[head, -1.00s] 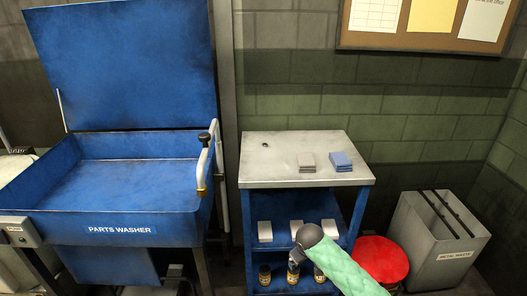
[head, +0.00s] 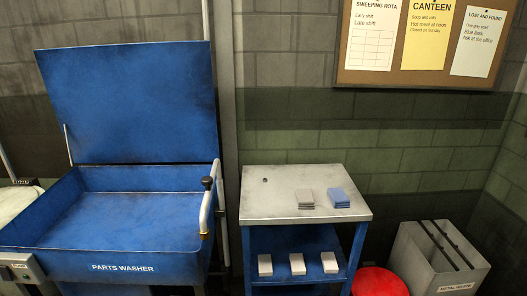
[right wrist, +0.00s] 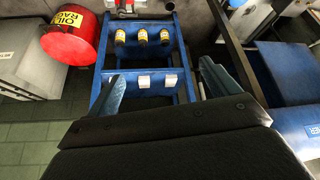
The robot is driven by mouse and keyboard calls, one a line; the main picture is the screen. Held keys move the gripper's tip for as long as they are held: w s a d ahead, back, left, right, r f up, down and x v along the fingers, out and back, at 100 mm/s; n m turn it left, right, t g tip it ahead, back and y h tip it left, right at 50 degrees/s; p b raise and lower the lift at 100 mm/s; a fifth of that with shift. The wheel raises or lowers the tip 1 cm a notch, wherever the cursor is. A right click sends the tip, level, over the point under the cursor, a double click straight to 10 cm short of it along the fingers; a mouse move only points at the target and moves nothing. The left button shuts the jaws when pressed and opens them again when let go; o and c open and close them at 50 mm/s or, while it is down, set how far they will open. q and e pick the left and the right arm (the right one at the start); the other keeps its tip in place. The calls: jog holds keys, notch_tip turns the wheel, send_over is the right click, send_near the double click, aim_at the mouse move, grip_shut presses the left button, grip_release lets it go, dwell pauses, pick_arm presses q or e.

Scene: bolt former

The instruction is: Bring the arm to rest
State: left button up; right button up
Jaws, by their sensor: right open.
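My right gripper (right wrist: 158,92) shows in the right wrist view with its two fingers apart and nothing between them. Beyond the fingers is the blue shelf cart (right wrist: 182,62), with small white boxes on one shelf and dark bottles on another. No arm of mine shows in the head view now. My left gripper is in neither current view.
The cart's grey top (head: 270,205) holds grey pads (head: 305,198), blue pads (head: 340,198) and a small dark piece (head: 265,180). The blue parts washer (head: 125,215) stands open at left. A red bin (head: 380,282) and a metal waste bin (head: 437,257) stand at right.

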jog(key=s+f+m+g+p, duration=0.1)
jog(key=s+f, duration=0.5)
jog(key=s, duration=1)
jog(key=shift+s+g+p, duration=0.2)
jog(key=shift+g+p, duration=0.65)
jog(key=shift+g, duration=0.35)
